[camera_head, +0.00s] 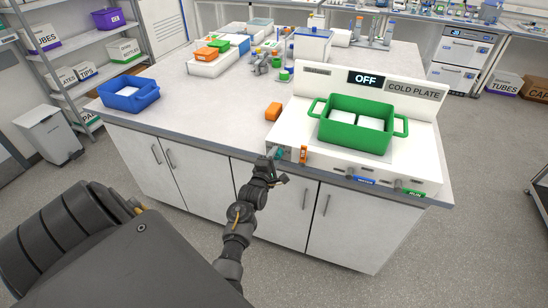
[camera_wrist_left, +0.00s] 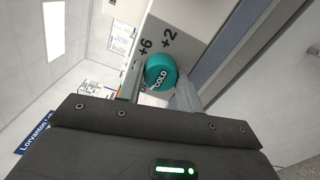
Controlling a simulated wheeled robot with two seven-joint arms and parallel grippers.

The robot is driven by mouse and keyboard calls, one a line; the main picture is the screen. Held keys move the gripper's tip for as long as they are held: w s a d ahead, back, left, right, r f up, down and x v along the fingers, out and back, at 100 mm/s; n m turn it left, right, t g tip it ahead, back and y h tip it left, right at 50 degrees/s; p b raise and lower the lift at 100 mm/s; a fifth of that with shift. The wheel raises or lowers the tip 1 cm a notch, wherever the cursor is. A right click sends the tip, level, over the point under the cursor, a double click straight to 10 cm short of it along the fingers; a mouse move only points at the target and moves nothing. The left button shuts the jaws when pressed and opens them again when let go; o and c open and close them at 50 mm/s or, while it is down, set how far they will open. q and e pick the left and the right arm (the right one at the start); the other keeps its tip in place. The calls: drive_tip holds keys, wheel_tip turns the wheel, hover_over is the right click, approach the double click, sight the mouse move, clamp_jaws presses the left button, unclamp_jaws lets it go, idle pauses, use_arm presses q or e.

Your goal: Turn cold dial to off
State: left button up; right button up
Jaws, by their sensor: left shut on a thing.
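The cold dial (camera_wrist_left: 162,72) is a teal round knob marked COLD, on the white panel with +6 and +2 printed beside it. In the head view the dial (camera_head: 279,152) is small and partly covered at the front left of the cold plate unit (camera_head: 290,118). My left gripper (camera_head: 272,165) is at that front face and shut on the dial. In the left wrist view its fingers (camera_wrist_left: 160,92) lie on either side of the dial. The unit's display (camera_head: 366,79) reads OFF. The dial's pointer cannot be made out. My right gripper is not in view.
A green bin (camera_head: 355,141) with white contents stands on the cold plate. A blue bin (camera_head: 130,101) stands at the counter's left end.

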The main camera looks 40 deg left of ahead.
use_arm(q)
drive_tip(key=o, duration=1)
drive_tip(key=b+v, duration=0.2)
drive_tip(key=v, duration=0.8)
drive_tip(key=shift+s+d, duration=0.15)
drive_tip(key=shift+s, duration=0.2)
